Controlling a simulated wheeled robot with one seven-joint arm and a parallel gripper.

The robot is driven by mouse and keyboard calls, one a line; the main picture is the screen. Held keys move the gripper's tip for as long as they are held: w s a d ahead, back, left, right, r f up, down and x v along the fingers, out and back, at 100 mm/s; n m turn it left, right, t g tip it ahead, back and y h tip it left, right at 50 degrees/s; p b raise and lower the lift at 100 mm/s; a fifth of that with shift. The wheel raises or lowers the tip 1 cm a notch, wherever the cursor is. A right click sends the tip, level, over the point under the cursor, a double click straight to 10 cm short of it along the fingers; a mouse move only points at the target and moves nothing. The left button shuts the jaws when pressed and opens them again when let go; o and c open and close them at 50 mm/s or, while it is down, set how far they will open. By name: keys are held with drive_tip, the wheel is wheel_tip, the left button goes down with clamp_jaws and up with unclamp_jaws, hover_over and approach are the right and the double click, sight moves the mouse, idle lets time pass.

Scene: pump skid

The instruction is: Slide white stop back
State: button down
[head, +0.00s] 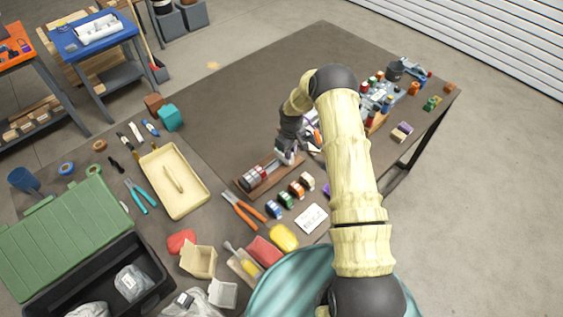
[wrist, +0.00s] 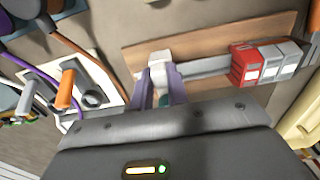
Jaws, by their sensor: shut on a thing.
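The white stop (wrist: 159,70) sits on a grey metal rail (wrist: 205,67) fixed to a wooden board (wrist: 225,35). My gripper (wrist: 159,88) is shut on the white stop, with its purple fingers on either side of it. Along the rail to the right in the wrist view stand a red block (wrist: 244,65) and grey blocks (wrist: 280,62), with bare rail between them and the stop. In the head view my gripper (head: 287,156) is at the right end of the board (head: 268,185); the stop is hard to make out there.

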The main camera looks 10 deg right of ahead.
drive_tip(key=shift+w+d, duration=0.1)
drive_tip(key=shift+w, duration=0.05)
drive_tip(key=c, duration=1.4)
unclamp_jaws()
drive_tip(key=shift+o, duration=0.2)
wheel_tip(320, 180, up, 18)
drive_tip(key=b, duration=0.4)
drive_tip(key=shift+f+b, duration=0.25)
drive_tip(key=shift+b, duration=0.1)
